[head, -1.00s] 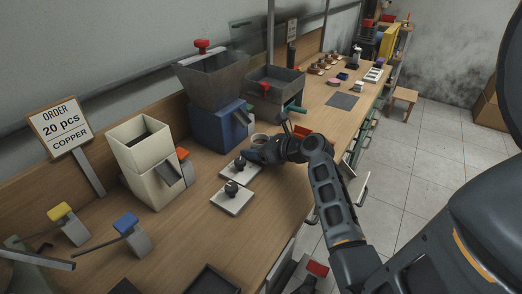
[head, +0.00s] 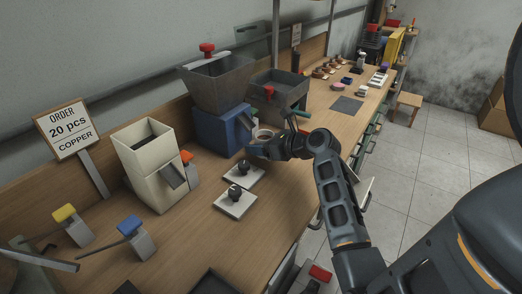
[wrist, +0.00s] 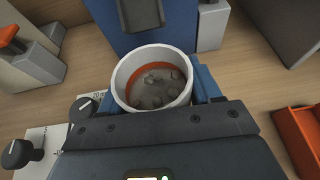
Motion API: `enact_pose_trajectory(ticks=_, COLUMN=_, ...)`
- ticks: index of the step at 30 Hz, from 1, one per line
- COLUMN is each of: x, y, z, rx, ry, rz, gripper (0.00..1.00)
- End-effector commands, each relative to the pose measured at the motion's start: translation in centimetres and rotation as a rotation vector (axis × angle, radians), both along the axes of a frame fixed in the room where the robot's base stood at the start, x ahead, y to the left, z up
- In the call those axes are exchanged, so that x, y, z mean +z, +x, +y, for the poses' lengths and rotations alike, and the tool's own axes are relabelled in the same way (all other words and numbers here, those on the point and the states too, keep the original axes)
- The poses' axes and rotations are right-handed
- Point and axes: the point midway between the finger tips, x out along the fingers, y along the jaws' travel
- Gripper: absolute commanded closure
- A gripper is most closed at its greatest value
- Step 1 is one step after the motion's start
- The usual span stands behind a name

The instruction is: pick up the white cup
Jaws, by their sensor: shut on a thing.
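The white cup (wrist: 121,85) sits between my gripper's fingers in the wrist view, its open top facing the camera. Several grey pieces show inside, against a reddish-brown inner wall. In the head view the cup (head: 263,133) is a small pale ring at the tip of my gripper (head: 259,146), in front of the blue dispenser (head: 218,132). The cup's base is hidden, so its exact height above the bench is unclear.
Two white plates with dark knobs (head: 235,205) lie on the wooden bench (head: 185,238) just nearer than my gripper. A cream dispenser (head: 150,165) stands to the left. A dark hopper with a red handle (head: 281,90) stands behind. An orange-red tray (wrist: 298,135) is at right in the wrist view.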

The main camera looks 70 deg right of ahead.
Motion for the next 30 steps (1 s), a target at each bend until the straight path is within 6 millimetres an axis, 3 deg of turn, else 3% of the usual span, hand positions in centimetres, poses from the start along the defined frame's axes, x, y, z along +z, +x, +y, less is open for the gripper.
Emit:
enact_pose_trajectory(ticks=1, x=1.3, y=0.1, z=0.0, rx=0.001, ry=-0.007, rz=-0.002, gripper=0.71)
enact_pose_trajectory(ticks=15, x=6.9, y=-6.9, z=-6.4, rx=-0.003, ry=-0.004, rz=-0.002, gripper=0.71)
enact_pose_trajectory(ticks=21, x=7.9, y=-8.3, z=-7.6, rx=-0.001, ry=-0.002, rz=0.0, gripper=0.71)
enact_pose_trajectory(ticks=30, x=8.2, y=-8.6, z=-7.9, rx=0.0, ry=-0.001, rz=0.0, gripper=0.71)
